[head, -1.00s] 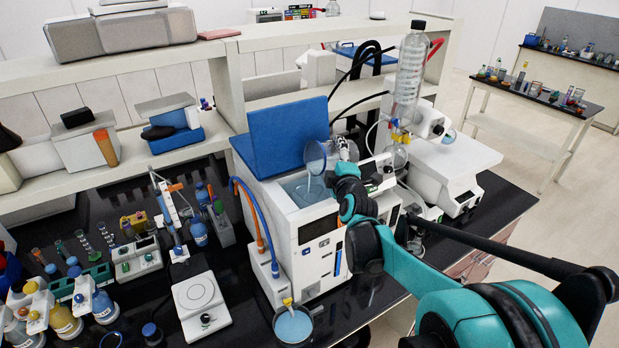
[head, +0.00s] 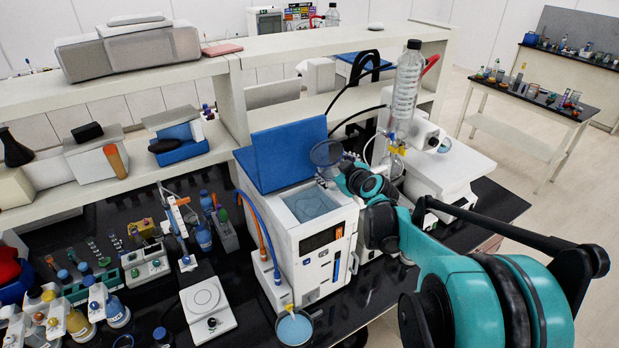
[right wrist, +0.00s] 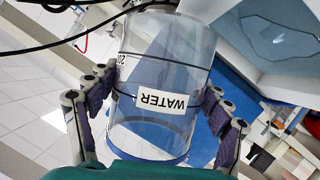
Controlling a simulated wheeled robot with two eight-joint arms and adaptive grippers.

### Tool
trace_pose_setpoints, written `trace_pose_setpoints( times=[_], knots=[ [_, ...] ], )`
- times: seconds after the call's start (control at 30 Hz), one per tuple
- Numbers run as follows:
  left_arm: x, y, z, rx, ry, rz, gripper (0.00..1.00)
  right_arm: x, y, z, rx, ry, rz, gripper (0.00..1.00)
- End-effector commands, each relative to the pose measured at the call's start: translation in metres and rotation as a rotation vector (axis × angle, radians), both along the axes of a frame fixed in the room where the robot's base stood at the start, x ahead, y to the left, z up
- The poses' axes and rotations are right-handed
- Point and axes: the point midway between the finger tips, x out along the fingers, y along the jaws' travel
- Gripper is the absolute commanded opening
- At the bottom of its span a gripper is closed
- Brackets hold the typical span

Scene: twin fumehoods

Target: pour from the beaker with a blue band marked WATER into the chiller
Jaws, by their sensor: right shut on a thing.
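The clear beaker (head: 326,154) is held above the right back side of the chiller's open bath. In the right wrist view the beaker (right wrist: 165,85) shows its WATER label and a blue band. I see no clear liquid in it. My right gripper (head: 342,172) is shut around the beaker, with a finger on each side in the right wrist view (right wrist: 160,100). The white chiller (head: 325,245) has its blue lid (head: 283,155) raised. Its square bath shows pale blue liquid (head: 308,205). No stream falls from the beaker. My left gripper is not in view.
A glass condenser (head: 408,80) and white apparatus stand close to the right of the beaker. A shelf (head: 330,52) runs behind. A dish of blue liquid (head: 294,327) sits below the chiller's front tap.

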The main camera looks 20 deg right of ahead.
Motion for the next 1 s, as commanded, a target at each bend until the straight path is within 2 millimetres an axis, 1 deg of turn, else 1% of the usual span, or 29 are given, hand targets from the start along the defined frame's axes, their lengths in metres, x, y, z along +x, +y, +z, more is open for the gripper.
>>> trace_pose_setpoints(
  times=[0.03, 0.1, 0.13, 0.37, 0.7, 1.0],
  knots=[
    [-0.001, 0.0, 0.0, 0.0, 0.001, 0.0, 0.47, 0.001, -0.013, -0.005, 0.162, 0.019, -0.012, 0.19],
    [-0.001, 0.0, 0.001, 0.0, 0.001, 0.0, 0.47, 0.001, -0.013, -0.008, 0.327, 0.036, -0.004, 0.19],
    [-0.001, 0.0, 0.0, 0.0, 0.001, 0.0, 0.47, 0.0, -0.012, -0.009, 0.348, 0.038, -0.002, 0.19],
    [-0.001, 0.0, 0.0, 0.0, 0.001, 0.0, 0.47, 0.0, -0.009, -0.009, 0.343, 0.038, 0.001, 0.19],
    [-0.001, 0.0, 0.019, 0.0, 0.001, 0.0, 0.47, 0.0, -0.01, 0.021, 0.405, 0.044, 0.0, 0.19],
    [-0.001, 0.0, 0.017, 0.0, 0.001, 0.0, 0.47, 0.0, -0.01, 0.02, 0.408, 0.045, 0.001, 0.19]
  ],
)
